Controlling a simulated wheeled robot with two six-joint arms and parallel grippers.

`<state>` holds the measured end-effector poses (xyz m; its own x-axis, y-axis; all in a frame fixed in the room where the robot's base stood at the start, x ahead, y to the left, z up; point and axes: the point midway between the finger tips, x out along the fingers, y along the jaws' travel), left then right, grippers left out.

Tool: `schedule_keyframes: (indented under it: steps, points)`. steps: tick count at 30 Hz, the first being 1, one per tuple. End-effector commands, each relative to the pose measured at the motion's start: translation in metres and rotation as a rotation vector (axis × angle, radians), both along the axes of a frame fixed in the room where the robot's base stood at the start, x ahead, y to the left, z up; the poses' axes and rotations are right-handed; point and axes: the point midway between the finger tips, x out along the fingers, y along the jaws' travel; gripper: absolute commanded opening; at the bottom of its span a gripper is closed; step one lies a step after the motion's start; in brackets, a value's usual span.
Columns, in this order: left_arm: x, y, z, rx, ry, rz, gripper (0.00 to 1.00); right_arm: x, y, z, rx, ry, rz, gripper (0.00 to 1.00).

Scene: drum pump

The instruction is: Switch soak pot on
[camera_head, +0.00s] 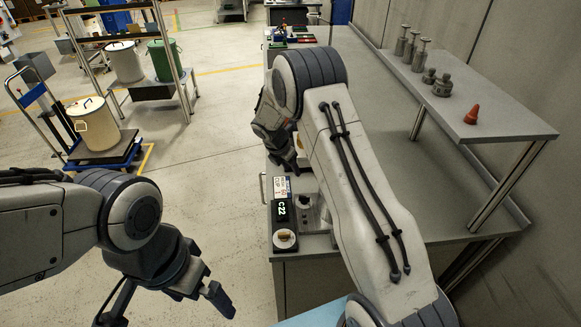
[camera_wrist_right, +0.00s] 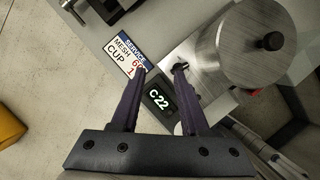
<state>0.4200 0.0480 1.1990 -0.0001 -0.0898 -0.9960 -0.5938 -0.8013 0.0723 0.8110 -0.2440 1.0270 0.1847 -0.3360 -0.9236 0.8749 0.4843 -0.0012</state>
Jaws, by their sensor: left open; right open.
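A steel round pot with a black knob on its lid (camera_wrist_right: 262,48) stands at the upper right of the right wrist view; I take it to be the soak pot. In the head view my right arm mostly hides it. A dark display reading C22 (camera_head: 281,210) is at the bench's left edge, and it also shows in the right wrist view (camera_wrist_right: 158,100). A pale disc with a brown knob (camera_head: 285,240) sits just in front of it. My right gripper (camera_wrist_right: 160,68) is open and empty above the bench beside the display. My left gripper (camera_head: 213,296) is open, off the bench.
A service card (camera_wrist_right: 126,55) reading mesh 60, cup 1 lies beside the display. A raised shelf (camera_head: 480,112) on the right holds several grey fittings (camera_head: 418,55) and a red cone (camera_head: 472,115). A lidded pot (camera_head: 96,126) stands on a cart at left. Open floor lies left of the bench.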

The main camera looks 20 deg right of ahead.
Motion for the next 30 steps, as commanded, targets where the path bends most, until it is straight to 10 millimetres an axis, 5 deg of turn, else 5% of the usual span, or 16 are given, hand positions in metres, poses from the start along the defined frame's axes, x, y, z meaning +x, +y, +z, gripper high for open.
schedule_keyframes:
  steps: [5, 19, 30]
  points:
    - [0.0, 0.0, -0.004, 0.0, 0.0, 0.0, 1.0, 0.0, 0.004, 0.009, -0.001, -0.005, 0.001, 0.45]
    - [0.0, 0.0, -0.024, 0.0, 0.0, 0.002, 1.0, -0.017, 0.032, 0.085, 0.001, -0.003, 0.0, 0.45]
    - [0.0, 0.0, -0.025, 0.0, 0.0, 0.002, 1.0, -0.02, 0.035, 0.097, 0.0, 0.0, 0.001, 0.45]
